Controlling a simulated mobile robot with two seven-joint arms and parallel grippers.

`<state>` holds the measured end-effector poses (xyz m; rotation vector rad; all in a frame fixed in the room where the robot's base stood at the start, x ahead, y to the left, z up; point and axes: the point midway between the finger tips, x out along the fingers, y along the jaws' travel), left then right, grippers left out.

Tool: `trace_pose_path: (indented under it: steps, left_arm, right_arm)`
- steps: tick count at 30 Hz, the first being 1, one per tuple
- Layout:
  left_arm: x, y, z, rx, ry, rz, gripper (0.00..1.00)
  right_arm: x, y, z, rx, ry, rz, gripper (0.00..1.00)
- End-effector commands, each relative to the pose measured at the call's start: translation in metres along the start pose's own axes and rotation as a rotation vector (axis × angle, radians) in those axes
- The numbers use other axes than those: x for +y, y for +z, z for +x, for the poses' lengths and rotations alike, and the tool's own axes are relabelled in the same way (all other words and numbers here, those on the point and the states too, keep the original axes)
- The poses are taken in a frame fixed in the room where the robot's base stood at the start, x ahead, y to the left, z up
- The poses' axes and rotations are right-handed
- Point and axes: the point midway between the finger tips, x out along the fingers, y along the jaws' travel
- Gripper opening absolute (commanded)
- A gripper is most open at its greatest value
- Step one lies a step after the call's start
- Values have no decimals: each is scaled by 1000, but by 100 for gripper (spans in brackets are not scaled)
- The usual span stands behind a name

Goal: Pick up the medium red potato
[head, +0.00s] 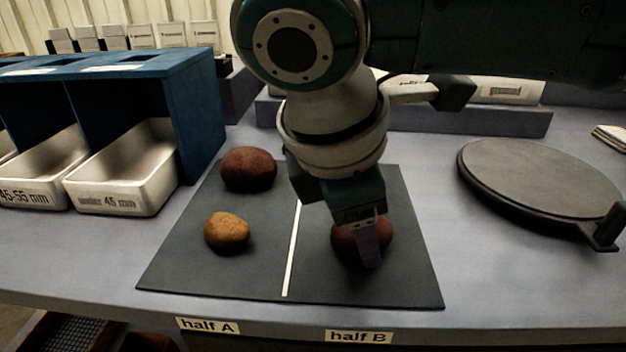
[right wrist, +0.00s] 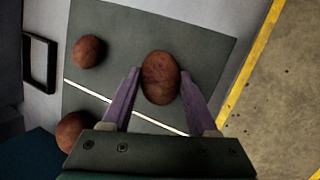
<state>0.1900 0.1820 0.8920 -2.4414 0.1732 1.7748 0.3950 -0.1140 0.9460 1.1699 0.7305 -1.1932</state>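A reddish-brown potato (head: 346,241) lies on the half B side of the dark mat (head: 310,290), near its front. It also shows in the right wrist view (right wrist: 160,77). My right gripper (right wrist: 160,74) is open, with its purple fingers on either side of this potato and small gaps visible. In the head view the gripper (head: 368,262) points down and partly covers the potato. A larger dark red potato (head: 248,169) lies at the back of half A. A smaller reddish potato (right wrist: 88,50) lies farther back in half B, hidden by my arm in the head view. My left gripper is out of view.
A yellow-brown potato (head: 227,232) lies at the front of half A. Metal bins (head: 125,175) sit in a blue rack (head: 195,115) at left. A round dark plate (head: 540,180) stands at right. Bare table separates it from the mat.

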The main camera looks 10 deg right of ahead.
Motion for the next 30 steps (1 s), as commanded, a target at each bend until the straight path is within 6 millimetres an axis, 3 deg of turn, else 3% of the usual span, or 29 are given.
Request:
trace_pose_path:
  steps: [1,9,17,22,26,30]
  left_arm:
    - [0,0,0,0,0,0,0]
    - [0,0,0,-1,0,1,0]
    - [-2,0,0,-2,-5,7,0]
    - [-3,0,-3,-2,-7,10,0]
    - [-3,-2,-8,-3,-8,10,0]
    - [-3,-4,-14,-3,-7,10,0]
  right_arm:
    - [0,0,0,0,0,0,31]
    - [0,0,0,0,0,0,1]
    - [1,0,-2,0,1,0,0]
    - [4,3,-12,2,1,1,0]
    - [11,10,-33,2,4,1,0]
    - [23,20,-68,3,6,2,0]
